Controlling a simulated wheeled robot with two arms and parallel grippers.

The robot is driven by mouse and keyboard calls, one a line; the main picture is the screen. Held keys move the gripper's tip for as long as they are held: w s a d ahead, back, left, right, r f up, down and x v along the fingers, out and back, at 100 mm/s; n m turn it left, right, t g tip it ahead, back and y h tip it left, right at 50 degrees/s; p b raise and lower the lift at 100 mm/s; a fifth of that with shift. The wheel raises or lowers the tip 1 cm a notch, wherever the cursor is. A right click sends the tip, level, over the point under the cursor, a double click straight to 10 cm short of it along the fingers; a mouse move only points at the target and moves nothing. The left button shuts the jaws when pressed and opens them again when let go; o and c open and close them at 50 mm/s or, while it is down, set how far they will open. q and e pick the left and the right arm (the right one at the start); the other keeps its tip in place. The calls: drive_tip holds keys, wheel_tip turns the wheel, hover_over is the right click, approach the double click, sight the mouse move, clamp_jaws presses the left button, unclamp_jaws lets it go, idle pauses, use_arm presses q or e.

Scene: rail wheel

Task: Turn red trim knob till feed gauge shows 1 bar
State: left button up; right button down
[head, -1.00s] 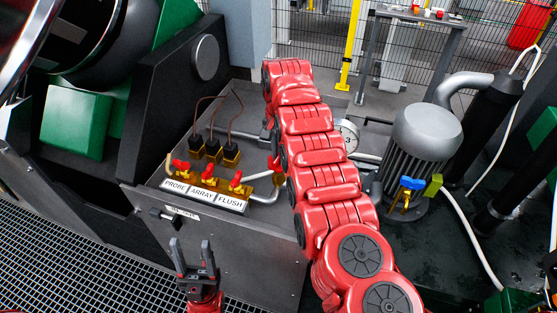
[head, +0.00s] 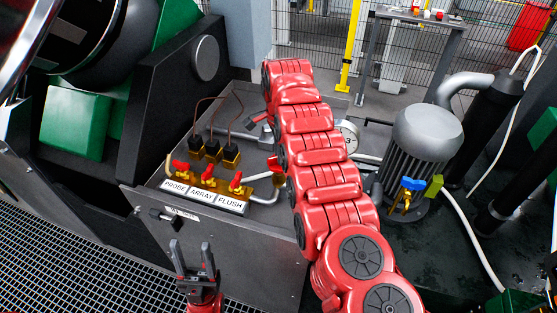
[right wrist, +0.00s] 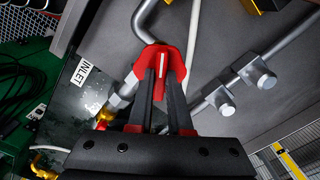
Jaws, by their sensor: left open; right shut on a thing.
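In the right wrist view, the red trim knob (right wrist: 174,60) with a white line on it sits at the end of a bent grey pipe. My right gripper (right wrist: 164,78) is shut on the knob, one dark finger on each side of the white line. In the head view, my right arm hides the knob. A round white gauge (head: 349,136) stands just right of that arm, partly covered by it; a 3 shows on its face, but its needle cannot be read. My left gripper (head: 192,248) is open and empty in front of the grey box.
Several red-handled brass valves (head: 208,179) stand behind a PROBE, ARRAY, FLUSH label (head: 203,196), left of my right arm. A grey motor (head: 426,138) stands to the right. An INLET label (right wrist: 85,72) shows in the right wrist view. Floor grating (head: 60,255) lies at lower left.

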drive_tip(key=shift+m, duration=0.3)
drive_tip(key=m, duration=0.3)
drive_tip(key=shift+m, duration=0.6)
drive_tip(key=m, duration=0.2)
drive_tip(key=shift+m, duration=0.4)
drive_tip(key=c, duration=0.7)
unclamp_jaws()
drive_tip(key=shift+r, duration=0.1)
